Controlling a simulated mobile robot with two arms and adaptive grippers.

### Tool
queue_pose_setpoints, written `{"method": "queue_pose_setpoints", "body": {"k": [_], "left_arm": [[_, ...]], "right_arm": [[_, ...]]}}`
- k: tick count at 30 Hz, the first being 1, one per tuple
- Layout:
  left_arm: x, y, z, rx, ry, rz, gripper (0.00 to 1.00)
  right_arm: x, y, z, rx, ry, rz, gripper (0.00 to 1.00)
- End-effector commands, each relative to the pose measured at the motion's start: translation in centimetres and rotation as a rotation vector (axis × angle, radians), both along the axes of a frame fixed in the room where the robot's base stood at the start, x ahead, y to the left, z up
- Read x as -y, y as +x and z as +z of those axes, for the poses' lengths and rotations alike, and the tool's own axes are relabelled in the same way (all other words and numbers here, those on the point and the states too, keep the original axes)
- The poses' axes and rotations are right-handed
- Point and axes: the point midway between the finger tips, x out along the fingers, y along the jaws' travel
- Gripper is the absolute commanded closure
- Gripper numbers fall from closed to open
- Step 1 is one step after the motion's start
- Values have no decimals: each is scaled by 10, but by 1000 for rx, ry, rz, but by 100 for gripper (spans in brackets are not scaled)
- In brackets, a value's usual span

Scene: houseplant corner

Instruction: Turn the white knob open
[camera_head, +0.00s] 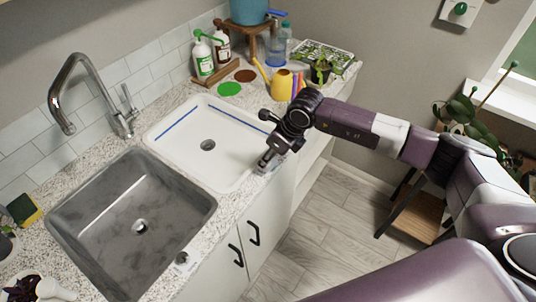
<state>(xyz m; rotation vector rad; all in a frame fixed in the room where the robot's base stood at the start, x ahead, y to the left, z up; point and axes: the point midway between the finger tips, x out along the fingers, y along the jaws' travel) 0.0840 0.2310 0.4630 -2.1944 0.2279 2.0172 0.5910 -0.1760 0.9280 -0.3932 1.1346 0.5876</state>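My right gripper (266,162) comes in from the right and points down at the counter's front edge, beside the right corner of the white basin (222,170). Its fingertips are over or touching a small pale fitting there, which they mostly hide. I cannot make out a white knob clearly, nor whether the fingers are closed on anything. A similar small pale plate with a greyish round knob (182,258) sits on the front edge by the steel sink (110,240). My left gripper is not in view.
A chrome faucet (84,90) stands behind the sink. A yellow watering can (282,84), spray bottles (203,56) and a seedling tray (335,57) stand at the back. A green knob (460,8) is on the wall box. Cabinet handles (253,233) project below the counter.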

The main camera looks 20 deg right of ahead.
Motion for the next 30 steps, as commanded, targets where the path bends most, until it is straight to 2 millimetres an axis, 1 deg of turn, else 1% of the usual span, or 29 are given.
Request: {"method": "queue_pose_setpoints", "body": {"k": [4, 11, 21, 26, 30], "left_arm": [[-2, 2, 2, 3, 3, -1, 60], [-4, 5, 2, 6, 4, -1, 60], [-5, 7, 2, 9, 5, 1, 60], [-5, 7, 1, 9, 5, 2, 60], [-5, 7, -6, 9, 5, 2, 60]], "right_arm": [[-2, 2, -6, 2, 1, 1, 61], [-2, 2, -7, 2, 1, 1, 62], [-2, 2, -6, 2, 1, 1, 100], [-2, 2, -7, 1, 1, 4, 100], [-1, 3, -9, 2, 0, 32, 100]]}}
